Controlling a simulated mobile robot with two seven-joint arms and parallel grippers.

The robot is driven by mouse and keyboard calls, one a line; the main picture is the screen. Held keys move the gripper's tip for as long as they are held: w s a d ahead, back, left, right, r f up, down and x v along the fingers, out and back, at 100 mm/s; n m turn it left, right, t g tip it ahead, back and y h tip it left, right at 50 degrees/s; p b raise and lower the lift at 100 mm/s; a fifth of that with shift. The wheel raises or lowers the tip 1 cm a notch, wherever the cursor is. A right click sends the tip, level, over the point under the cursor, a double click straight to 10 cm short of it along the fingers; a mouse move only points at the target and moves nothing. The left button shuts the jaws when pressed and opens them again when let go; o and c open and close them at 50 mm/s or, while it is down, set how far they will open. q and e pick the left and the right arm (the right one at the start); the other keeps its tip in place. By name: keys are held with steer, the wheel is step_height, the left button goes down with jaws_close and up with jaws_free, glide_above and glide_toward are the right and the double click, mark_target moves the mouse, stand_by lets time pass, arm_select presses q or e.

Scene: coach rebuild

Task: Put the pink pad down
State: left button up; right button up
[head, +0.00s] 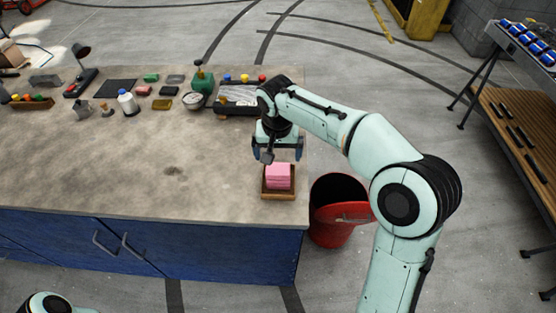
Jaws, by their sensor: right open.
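A pink pad (279,176) sits in a shallow wooden tray (279,197) near the right front corner of the workbench. It looks like a stack of pink layers, so I cannot tell whether it is one pad or several. My right gripper (277,155) is open just above and behind the pink stack, pointing down, with no object visible between its fingers. Whether a fingertip touches the stack cannot be told. My left gripper is not in view; only a bit of my left arm shows at the bottom left.
The workbench (130,170) is bare across its front and middle. Along its back stand a white bottle (127,102), a white bowl (193,100), a green container (203,82) and a dark tray (238,97). A red bin (337,195) stands on the floor at the bench's right end.

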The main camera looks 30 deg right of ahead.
steer(key=r, duration=0.4)
steer(key=shift+s+a+r, duration=0.15)
steer(key=shift+s+r, duration=0.05)
steer(key=shift+s, duration=0.1)
